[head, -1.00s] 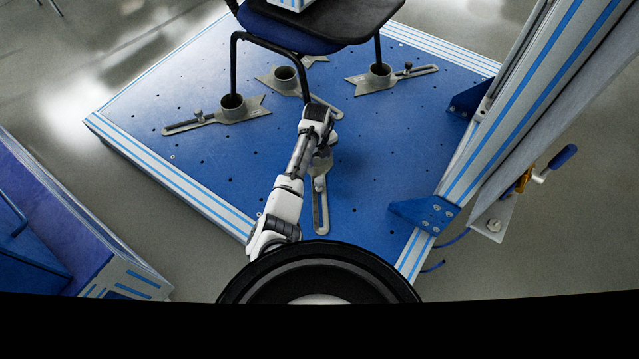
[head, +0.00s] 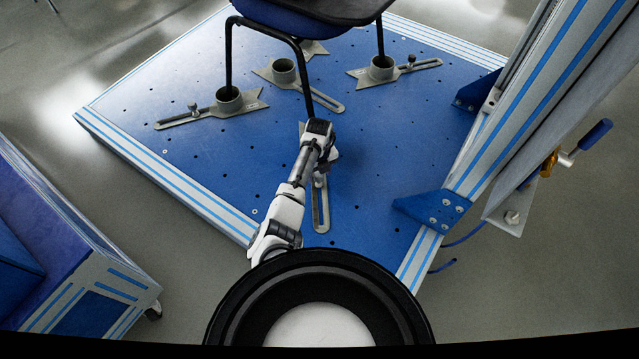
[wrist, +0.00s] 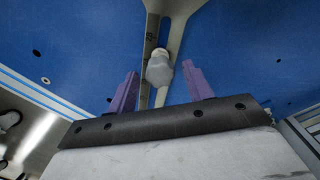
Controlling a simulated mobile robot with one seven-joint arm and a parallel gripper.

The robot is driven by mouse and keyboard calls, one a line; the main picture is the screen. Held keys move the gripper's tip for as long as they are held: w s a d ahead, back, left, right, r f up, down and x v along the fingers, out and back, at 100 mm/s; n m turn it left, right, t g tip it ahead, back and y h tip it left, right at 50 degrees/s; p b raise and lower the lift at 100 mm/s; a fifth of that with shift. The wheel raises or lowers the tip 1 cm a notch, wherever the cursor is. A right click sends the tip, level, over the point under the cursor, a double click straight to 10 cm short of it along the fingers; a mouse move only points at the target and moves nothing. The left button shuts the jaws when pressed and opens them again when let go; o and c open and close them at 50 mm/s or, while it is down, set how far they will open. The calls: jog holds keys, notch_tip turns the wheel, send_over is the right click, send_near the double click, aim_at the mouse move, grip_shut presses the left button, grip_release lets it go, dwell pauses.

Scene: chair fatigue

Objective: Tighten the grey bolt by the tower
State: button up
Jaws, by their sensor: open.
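A grey bolt (wrist: 160,68) with a rounded head stands in the slot of a grey slotted clamp (wrist: 176,22) on the blue platform. In the wrist view my gripper (wrist: 160,72) is open, with one purple finger on either side of the bolt and a gap on both sides. In the head view the same clamp (head: 321,212) lies below my arm, its bolt (head: 319,180) beside the arm, and the gripper's fingers are hidden. The tower (head: 540,95) is the striped upright at the right.
A blue-seated chair (head: 275,17) stands with its legs in grey cups on the platform (head: 200,155). Other slotted clamps, one at left (head: 175,120) and one at right (head: 425,65), hold bolts too. A blue bracket (head: 432,208) braces the tower. A cart (head: 75,270) stands lower left.

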jog(key=shift+f, duration=0.2)
jog(key=shift+r+n+p, duration=0.1)
jog(key=shift+n+p, duration=0.5)
jog(key=shift+n, duration=1.4)
jog(key=shift+n+p, duration=0.5)
jog(key=shift+n, duration=0.3)
jog(key=n, duration=0.2)
jog(key=shift+n, duration=0.3)
jog(key=c, duration=0.9)
jog(key=m, duration=0.4)
jog(key=shift+p, duration=0.35)
jog(key=shift+c, duration=0.2)
